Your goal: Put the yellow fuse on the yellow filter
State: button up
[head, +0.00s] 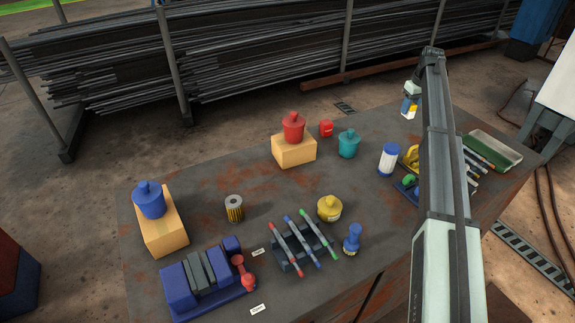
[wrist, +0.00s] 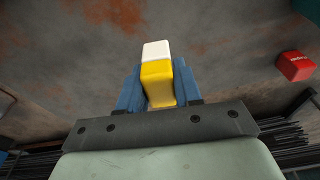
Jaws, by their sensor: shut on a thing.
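My gripper (wrist: 158,88) is shut on the yellow fuse (wrist: 157,82), a yellow block with a white end, held between its blue fingers. In the head view the gripper (head: 410,104) is at the far right of the table, with the yellow and white fuse (head: 409,113) below its fingers. I cannot tell its exact height over the table.
A red lidded pot (head: 293,127) stands on a cardboard box, a blue one (head: 149,199) on another. A teal pot (head: 348,143), red block (head: 326,128), yellow pot (head: 330,208), marker rack (head: 294,250) and white-blue canister (head: 389,159) stand about. The table around the filter is clear.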

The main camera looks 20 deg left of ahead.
jog(key=s+a+r+n, duration=0.2)
jog(key=a, duration=1.1)
jog(key=s+a+r+n, duration=0.1)
jog(key=s+a, duration=0.1)
jog(key=a, duration=1)
jog(key=s+a+r+n, duration=0.2)
jog(key=s+a, duration=0.6)
jog(key=a, duration=0.2)
jog(key=s+a+r+n, duration=0.1)
jog(key=s+a+r, duration=0.2)
jog(key=s+a, duration=0.6)
jog(key=s+a+r+n+g, duration=0.1)
jog(key=s+a+n, duration=0.1)
jog(key=s+a, duration=0.75)
jog(key=m, duration=0.2)
send_over(232, 200)
jog(key=f, duration=0.2)
jog(key=shift+y, duration=0.3)
jog(key=shift+s+d+f, duration=0.1)
jog(key=shift+d+f, duration=0.05)
jog(key=shift+f, duration=2.2)
jog(key=shift+s+d+f, duration=0.1)
jog(key=shift+d+f, duration=0.05)
jog(key=shift+f, duration=2.15)
